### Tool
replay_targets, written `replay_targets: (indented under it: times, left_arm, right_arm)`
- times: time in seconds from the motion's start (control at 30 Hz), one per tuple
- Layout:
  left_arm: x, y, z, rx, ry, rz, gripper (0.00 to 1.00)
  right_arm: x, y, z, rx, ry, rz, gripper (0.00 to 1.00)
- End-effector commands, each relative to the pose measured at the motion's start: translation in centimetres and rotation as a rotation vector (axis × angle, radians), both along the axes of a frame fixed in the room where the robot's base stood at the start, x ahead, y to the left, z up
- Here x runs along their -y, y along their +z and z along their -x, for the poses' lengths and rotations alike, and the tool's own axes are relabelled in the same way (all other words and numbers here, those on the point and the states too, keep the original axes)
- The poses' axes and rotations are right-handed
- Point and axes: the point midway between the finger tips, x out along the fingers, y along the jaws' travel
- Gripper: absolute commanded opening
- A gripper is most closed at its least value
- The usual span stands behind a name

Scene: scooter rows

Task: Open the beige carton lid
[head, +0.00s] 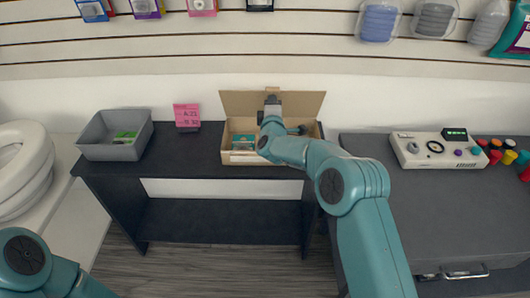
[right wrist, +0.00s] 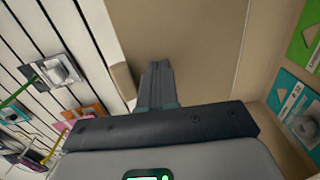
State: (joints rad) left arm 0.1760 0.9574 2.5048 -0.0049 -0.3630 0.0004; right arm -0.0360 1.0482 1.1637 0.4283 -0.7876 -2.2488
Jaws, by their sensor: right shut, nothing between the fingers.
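The beige carton (head: 239,158) stands on the dark table left of centre, and small boxed goods show inside it. Its lid (head: 304,103) is raised at the back and stands up against the white wall. My right gripper (head: 272,98) is at the middle of the lid, with its arm reaching over the carton. In the right wrist view the gripper (right wrist: 157,72) has its fingers together and empty, close to a broad tan panel (right wrist: 205,45) that looks like the lid. I cannot tell whether they touch. My left gripper is out of view.
A grey bin (head: 108,153) and a pink price sign (head: 187,115) stand left of the carton. A dark counter at right holds a white control box (head: 437,150) and several coloured knobs. Goods hang on the slatted wall above. White round items are at far left.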

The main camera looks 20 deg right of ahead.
Motion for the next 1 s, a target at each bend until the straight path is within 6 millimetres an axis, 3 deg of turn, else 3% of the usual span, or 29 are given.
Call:
replay_targets:
  times: [0.6,1.0]
  left_arm:
    - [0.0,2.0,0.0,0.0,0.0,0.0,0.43]
    - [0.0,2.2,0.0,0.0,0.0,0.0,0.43]
  right_arm:
    - [1.0,0.4,-3.3,0.0,-0.001,0.0,0.0]
    - [1.1,0.3,-3.8,0.0,0.0,0.0,0.0]
